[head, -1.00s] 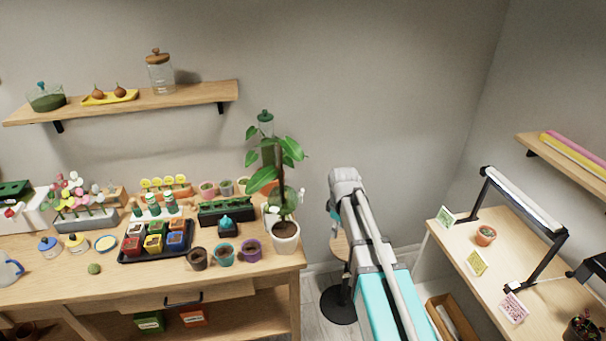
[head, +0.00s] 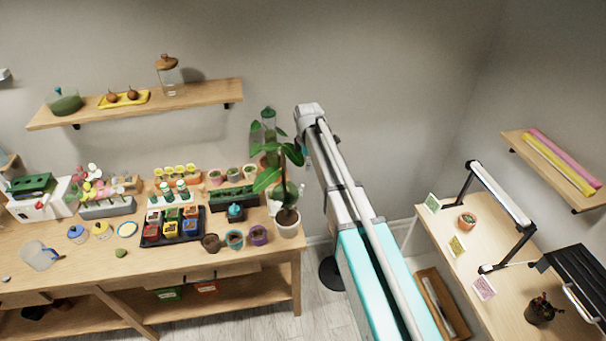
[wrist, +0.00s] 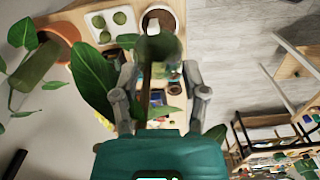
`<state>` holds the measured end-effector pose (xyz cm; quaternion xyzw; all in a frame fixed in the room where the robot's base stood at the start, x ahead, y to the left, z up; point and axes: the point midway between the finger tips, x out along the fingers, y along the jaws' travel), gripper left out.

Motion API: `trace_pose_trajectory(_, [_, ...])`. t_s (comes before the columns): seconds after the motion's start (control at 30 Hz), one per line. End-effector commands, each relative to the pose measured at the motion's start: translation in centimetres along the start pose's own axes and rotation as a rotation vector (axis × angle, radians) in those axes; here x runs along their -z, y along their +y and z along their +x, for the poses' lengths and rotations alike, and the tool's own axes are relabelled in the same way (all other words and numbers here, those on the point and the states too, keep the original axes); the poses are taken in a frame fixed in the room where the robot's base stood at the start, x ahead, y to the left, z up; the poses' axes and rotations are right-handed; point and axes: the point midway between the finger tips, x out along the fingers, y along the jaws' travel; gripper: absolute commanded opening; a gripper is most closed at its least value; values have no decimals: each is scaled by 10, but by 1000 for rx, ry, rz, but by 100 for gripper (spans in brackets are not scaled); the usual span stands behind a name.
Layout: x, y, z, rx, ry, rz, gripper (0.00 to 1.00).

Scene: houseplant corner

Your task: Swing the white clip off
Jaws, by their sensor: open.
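The tall potted plant (head: 287,215) stands in a white pot at the right end of the wooden table, its brown stem and large leaves rising from it. In the wrist view my gripper (wrist: 158,72) is open, with one finger on each side of a blurred brown-green upright (wrist: 145,85). A small whitish piece (wrist: 153,26) shows at the upright's far end, in front of the pot's soil; I cannot tell for sure that it is the white clip. In the head view the clip is too small to make out, and my gripper is not clear beside the leaves.
Broad leaves (wrist: 93,80) crowd the left finger. Small pots (head: 235,239) and a dark seedling tray (head: 188,234) stand left of the plant.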

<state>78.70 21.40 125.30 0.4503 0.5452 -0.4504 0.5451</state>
Motion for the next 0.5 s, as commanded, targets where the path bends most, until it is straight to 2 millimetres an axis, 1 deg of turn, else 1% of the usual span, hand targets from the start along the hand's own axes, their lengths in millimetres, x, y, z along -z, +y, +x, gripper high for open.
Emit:
trace_pose_trajectory(0.03, [4, 6, -13, 0, 0, -24, 57])
trace_pose_trajectory(0.13, [9, 10, -20, 0, 0, -61, 57])
trace_pose_trajectory(0.27, [12, 13, -24, 0, 0, -86, 57])
trace_pose_trajectory(0.5, [13, 13, -23, 0, 0, -92, 57])
